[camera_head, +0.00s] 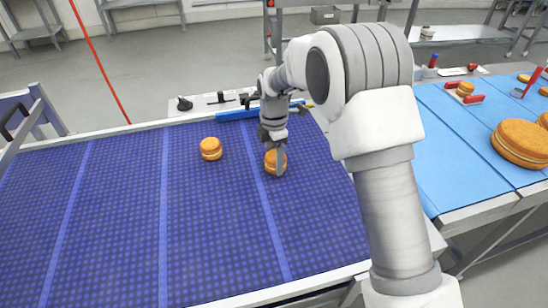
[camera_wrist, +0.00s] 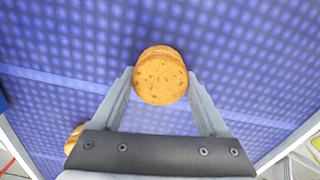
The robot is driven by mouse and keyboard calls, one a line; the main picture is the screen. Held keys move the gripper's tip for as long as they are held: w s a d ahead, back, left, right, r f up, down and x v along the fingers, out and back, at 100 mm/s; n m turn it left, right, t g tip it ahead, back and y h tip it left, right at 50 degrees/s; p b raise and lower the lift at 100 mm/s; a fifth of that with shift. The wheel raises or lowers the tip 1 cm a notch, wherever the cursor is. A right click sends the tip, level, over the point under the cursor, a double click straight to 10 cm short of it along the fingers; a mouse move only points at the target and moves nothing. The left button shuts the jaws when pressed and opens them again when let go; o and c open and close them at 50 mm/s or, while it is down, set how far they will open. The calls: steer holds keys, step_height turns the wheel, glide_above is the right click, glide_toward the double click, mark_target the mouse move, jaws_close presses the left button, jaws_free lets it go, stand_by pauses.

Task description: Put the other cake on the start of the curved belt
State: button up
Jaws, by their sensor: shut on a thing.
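My gripper (camera_head: 277,163) is over the dark blue textured belt (camera_head: 120,220). It is shut on a round orange-brown filled cake (camera_head: 270,159), which also shows between the two fingers in the wrist view (camera_wrist: 160,80). I cannot tell whether this cake touches the belt or is held just above it. A second cake (camera_head: 210,148), with a pale filling line, sits on the same belt to the left of my gripper. Its edge shows at the lower left of the wrist view (camera_wrist: 72,138), partly hidden by the gripper body.
A light blue belt (camera_head: 440,130) on the right carries a large cake (camera_head: 521,143) and small cakes with red holders (camera_head: 464,92). A blue bar (camera_head: 240,113) lies along the dark belt's back edge. The dark belt's left and front areas are clear.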

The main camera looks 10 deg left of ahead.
mark_target(274, 156)
steer(key=o, duration=0.8)
steer(key=shift+c, duration=0.2)
steer(key=shift+r, duration=0.1)
step_height(274, 156, up, 12)
steer(key=p, duration=0.1)
steer(key=s+d+r+m+t, duration=0.1)
steer(key=s+d+r+m, duration=0.2)
steer(key=d+r+m, duration=0.3)
steer(key=s+d+r+m+t, duration=0.2)
steer(key=s+d+r+m, duration=0.5)
steer(key=d, duration=0.3)
steer(key=s+d+f+m+t, duration=0.1)
steer(key=s+d+m, duration=0.3)
steer(key=s+m, duration=0.2)
steer(key=s+d+f+m+t, duration=0.1)
steer(key=s+d+m, duration=0.4)
steer(key=s, duration=0.6)
steer(key=shift+s+d+m+t, duration=0.2)
steer(key=shift+d+m+t, duration=0.1)
steer(key=shift+m, duration=0.2)
